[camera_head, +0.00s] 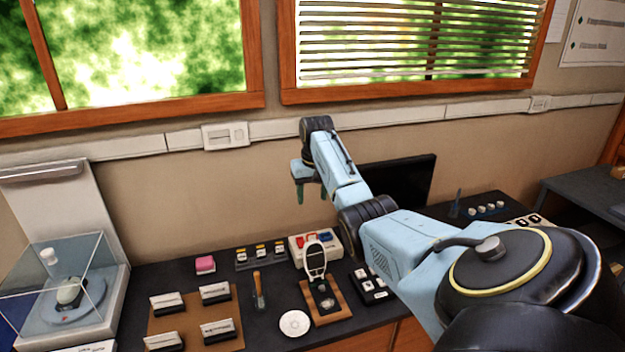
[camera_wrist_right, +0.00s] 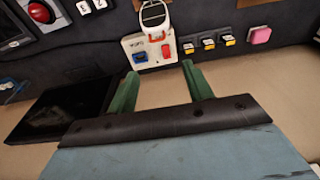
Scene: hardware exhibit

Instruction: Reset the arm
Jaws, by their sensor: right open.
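My right arm (camera_head: 395,240) comes in from the right in the head view, pale blue with black joints. It reaches out above the back of the dark counter (camera_head: 215,262). My right gripper (camera_head: 311,193) has green fingers that point down in front of the wall. In the right wrist view my right gripper (camera_wrist_right: 162,84) shows its two green fingers wide apart, with nothing between them. My left gripper is in neither view.
Below the gripper stands a white box (camera_head: 327,237) with red and blue parts. A round-headed stand (camera_head: 316,257), a pink block (camera_head: 205,264) and a black monitor (camera_head: 408,180) are nearby. A clear case (camera_head: 40,275) stands at the left. The air around the gripper looks clear.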

